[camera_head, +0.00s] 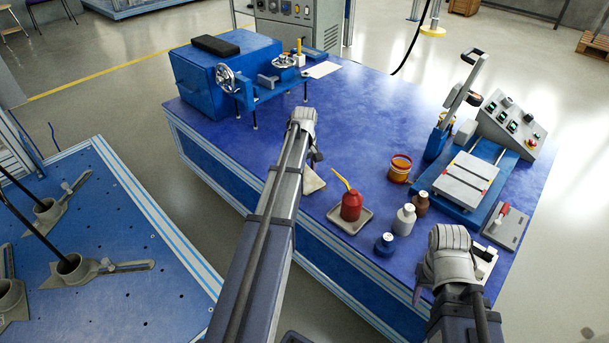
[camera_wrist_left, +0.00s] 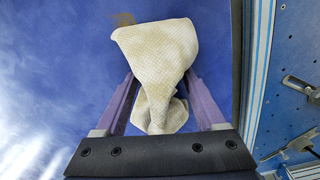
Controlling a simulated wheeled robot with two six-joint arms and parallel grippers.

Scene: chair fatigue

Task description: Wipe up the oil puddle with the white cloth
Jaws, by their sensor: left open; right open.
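The white cloth (camera_wrist_left: 157,45) is off-white, textured and crumpled. It lies on the blue tabletop between the two spread fingers of my left gripper (camera_wrist_left: 160,76), covering part of the fingertips. In the head view a pale part of the cloth (camera_head: 314,181) shows beside my left forearm, with my left gripper (camera_head: 316,155) just above it. A small brownish patch (camera_wrist_left: 123,18), which looks like the oil puddle, shows just beyond the cloth in the left wrist view. My right gripper (camera_head: 449,262) is over the table's front right; its fingers are hard to make out.
A red oil can (camera_head: 351,205) stands on a tray right of my left arm. Several small bottles, including a white one (camera_head: 404,219), stand close by. A blue press-like device (camera_head: 464,178) is at the right, a blue machine (camera_head: 225,75) at the back left. The middle is clear.

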